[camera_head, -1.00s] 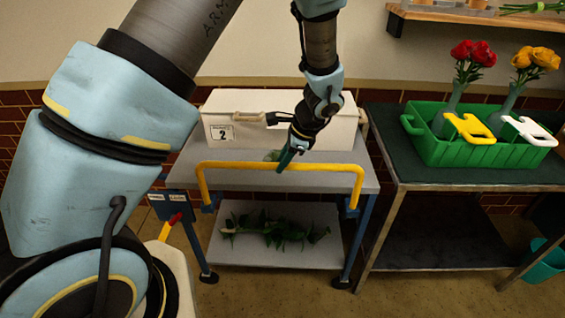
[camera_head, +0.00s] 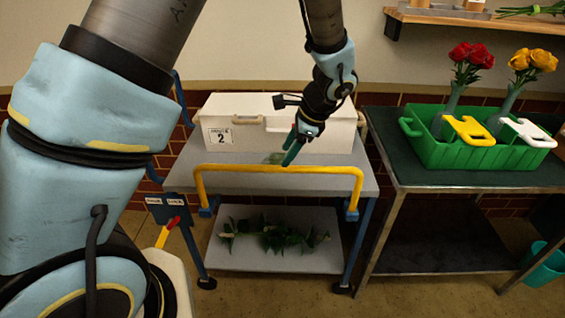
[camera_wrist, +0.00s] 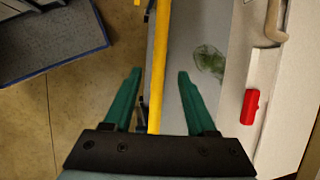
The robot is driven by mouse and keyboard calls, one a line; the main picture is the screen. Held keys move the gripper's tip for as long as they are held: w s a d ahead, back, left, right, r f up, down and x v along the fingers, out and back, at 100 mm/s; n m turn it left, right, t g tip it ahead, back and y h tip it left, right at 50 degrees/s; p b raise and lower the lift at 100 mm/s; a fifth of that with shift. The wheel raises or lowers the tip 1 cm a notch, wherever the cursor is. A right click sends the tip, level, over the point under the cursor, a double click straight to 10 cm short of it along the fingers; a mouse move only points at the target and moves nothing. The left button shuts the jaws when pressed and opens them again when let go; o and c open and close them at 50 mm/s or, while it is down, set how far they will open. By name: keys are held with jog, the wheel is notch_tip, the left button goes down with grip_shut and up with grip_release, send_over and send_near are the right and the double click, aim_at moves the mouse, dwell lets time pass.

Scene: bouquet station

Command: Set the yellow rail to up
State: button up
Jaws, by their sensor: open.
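The yellow rail (camera_head: 225,168) is an upturned U across the front of the grey cart top (camera_head: 362,181). Its crossbar stands level above the cart's front edge, and its two legs end in blue brackets. My gripper (camera_head: 288,158) points down at the middle of the crossbar in the head view. In the wrist view the yellow rail (camera_wrist: 157,60) runs between the two green fingers of my gripper (camera_wrist: 159,73). The fingers are open, with a gap on each side of the rail. I cannot tell how deep the rail sits between them.
A white box (camera_head: 330,135) marked 2 stands behind the rail. A red-handled lever (camera_head: 172,223) is at the cart's left. Green leaves (camera_head: 275,237) lie on the lower shelf. A green crate (camera_head: 480,153) with vases of roses stands on the right table (camera_head: 410,174).

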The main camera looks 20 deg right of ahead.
jog(key=b+v, duration=0.1)
jog(key=v, duration=0.4)
jog(key=shift+s+r, duration=0.15)
jog(key=shift+r, duration=0.2)
